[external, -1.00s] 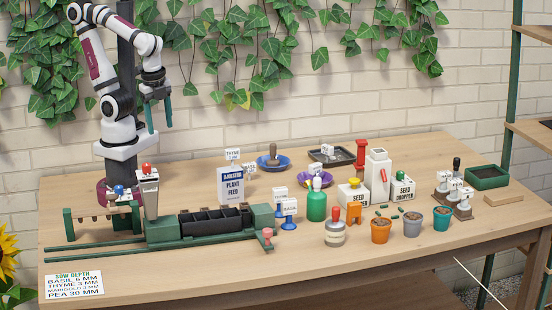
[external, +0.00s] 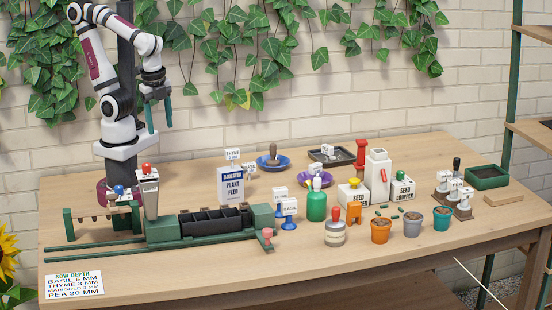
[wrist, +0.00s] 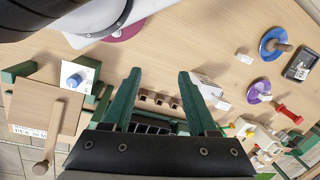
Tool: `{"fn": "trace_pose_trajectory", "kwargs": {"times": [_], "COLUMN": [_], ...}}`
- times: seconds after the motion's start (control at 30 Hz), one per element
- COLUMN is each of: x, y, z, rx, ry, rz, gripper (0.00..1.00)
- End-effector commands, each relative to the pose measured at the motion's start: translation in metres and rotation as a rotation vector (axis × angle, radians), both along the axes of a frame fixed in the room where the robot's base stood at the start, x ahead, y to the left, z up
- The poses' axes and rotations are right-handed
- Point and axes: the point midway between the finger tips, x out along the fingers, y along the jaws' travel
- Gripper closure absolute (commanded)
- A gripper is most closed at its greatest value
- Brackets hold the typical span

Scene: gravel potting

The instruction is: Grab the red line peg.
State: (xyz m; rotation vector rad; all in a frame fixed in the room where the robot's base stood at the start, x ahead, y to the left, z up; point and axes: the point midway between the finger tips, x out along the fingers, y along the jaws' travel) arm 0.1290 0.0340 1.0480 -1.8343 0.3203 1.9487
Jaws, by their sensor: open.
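A red upright peg-like piece (external: 361,153) stands toward the back right of the table, just left of a white box-shaped dispenser; it is the likeliest red line peg. It also shows at the right of the wrist view (wrist: 288,114), with a rounded end. My gripper (external: 159,124) is high above the left part of the table, far to the left of the red piece. Its two green fingers (wrist: 160,75) are apart with nothing between them.
Bottles, sign cards, a white dispenser (external: 378,172) and small pots (external: 381,232) crowd the right side. A pinkish-red knobbed piece (external: 267,236) is at the rail's end.

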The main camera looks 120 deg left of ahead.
Motion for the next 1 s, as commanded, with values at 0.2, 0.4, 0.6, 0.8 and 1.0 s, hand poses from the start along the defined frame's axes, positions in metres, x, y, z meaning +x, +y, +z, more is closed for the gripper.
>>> {"fn": "trace_pose_trajectory", "kwargs": {"times": [0.2, 0.4, 0.6, 0.8, 1.0], "x": [0.000, 0.000, 0.001, 0.104, 0.264], "y": [0.000, 0.000, 0.000, 0.031, 0.174], "z": [0.000, 0.000, 0.000, -0.013, -0.042], "rx": [0.000, 0.000, 0.000, -0.032, -0.043], "ry": [0.000, 0.000, -0.001, -0.248, -0.803], "rz": [0.000, 0.000, 0.002, 0.250, 0.603], "gripper": [0.41, 0.24, 0.24, 0.24, 0.24]}}
